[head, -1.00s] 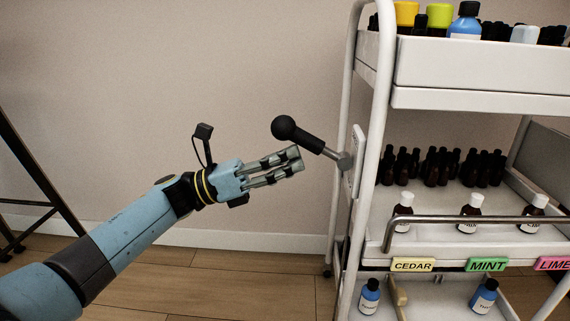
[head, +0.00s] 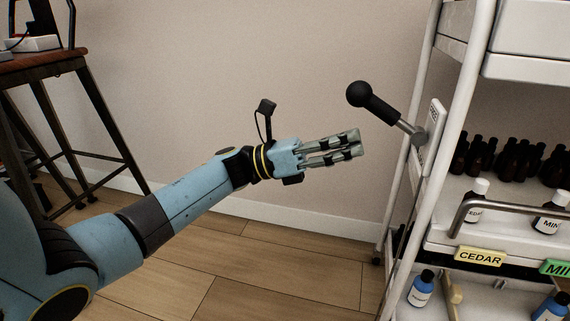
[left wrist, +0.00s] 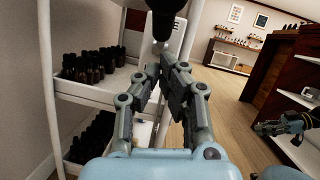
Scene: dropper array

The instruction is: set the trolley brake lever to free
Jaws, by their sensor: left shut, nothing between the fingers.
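The brake lever (head: 376,101) has a black ball knob and grip on a silver shaft. It sticks out up and left from a white plate (head: 432,135) on the trolley's left end. My left gripper (head: 357,142) is shut and empty, below the knob and left of the plate, apart from the lever in the head view. In the left wrist view the dark lever grip (left wrist: 163,18) hangs at the top, beyond the fingers. The plate's lettering is mostly hidden there. My right gripper (left wrist: 268,128) shows small at the right of the left wrist view; its jaws are unclear.
The white trolley (head: 458,130) holds dark bottles on its shelves, with a metal rail (head: 505,203) and a yellow CEDAR label (head: 480,257). A dark wooden stool (head: 95,100) stands at the left. The wall and floor (head: 250,265) between are clear.

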